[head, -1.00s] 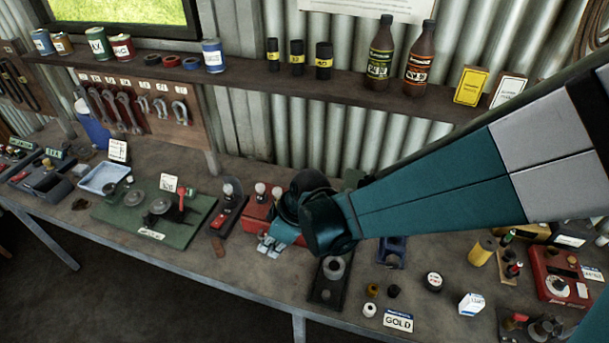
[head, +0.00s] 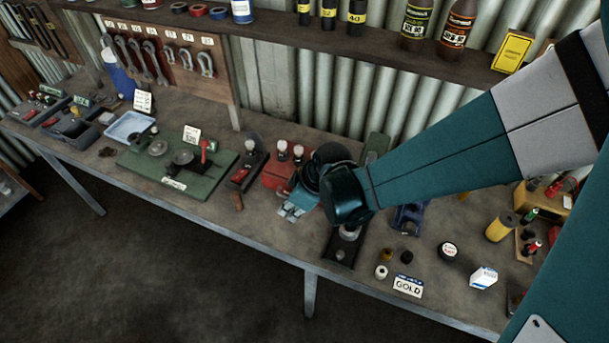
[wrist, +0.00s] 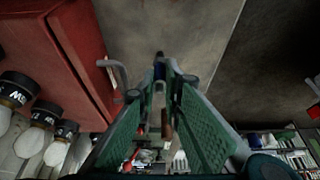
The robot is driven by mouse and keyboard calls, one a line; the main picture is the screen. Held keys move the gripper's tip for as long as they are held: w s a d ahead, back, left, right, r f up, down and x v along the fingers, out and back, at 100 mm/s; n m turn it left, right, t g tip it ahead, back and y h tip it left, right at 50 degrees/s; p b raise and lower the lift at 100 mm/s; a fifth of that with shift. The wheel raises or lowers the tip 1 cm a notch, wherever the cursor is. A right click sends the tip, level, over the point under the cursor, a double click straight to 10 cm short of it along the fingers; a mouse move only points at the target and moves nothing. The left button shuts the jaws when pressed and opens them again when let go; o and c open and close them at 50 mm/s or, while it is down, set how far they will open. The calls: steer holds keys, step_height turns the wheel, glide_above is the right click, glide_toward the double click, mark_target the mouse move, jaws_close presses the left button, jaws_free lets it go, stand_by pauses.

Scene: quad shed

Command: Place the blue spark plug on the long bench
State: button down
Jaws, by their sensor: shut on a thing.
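My gripper (head: 291,210) is over the long bench (head: 262,218), just in front of the red box. In the wrist view its green fingers (wrist: 160,78) are closed together at the tips on a small dark piece with a blue band, the blue spark plug (wrist: 159,70). The plug points away from the wrist, and most of it is hidden between the fingertips. In the head view I cannot make out the plug. Whether it touches the bench top, I cannot tell.
The red box (head: 277,178) with white-knobbed pieces stands close to the fingers; it also shows in the wrist view (wrist: 68,55). A green board (head: 150,175) lies to the left. Small parts and a GOLD card (head: 408,286) lie to the right. Bare bench shows along the front edge.

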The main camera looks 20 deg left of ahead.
steer(key=shift+f, duration=0.2)
steer(key=c, duration=2.5)
jaws_free()
steer(key=shift+r, duration=0.1)
steer(key=shift+r, duration=0.2)
steer(key=p+v, duration=0.1)
steer(key=v, duration=1)
steer(key=shift+d+r, duration=0.25)
steer(key=shift+r, duration=0.1)
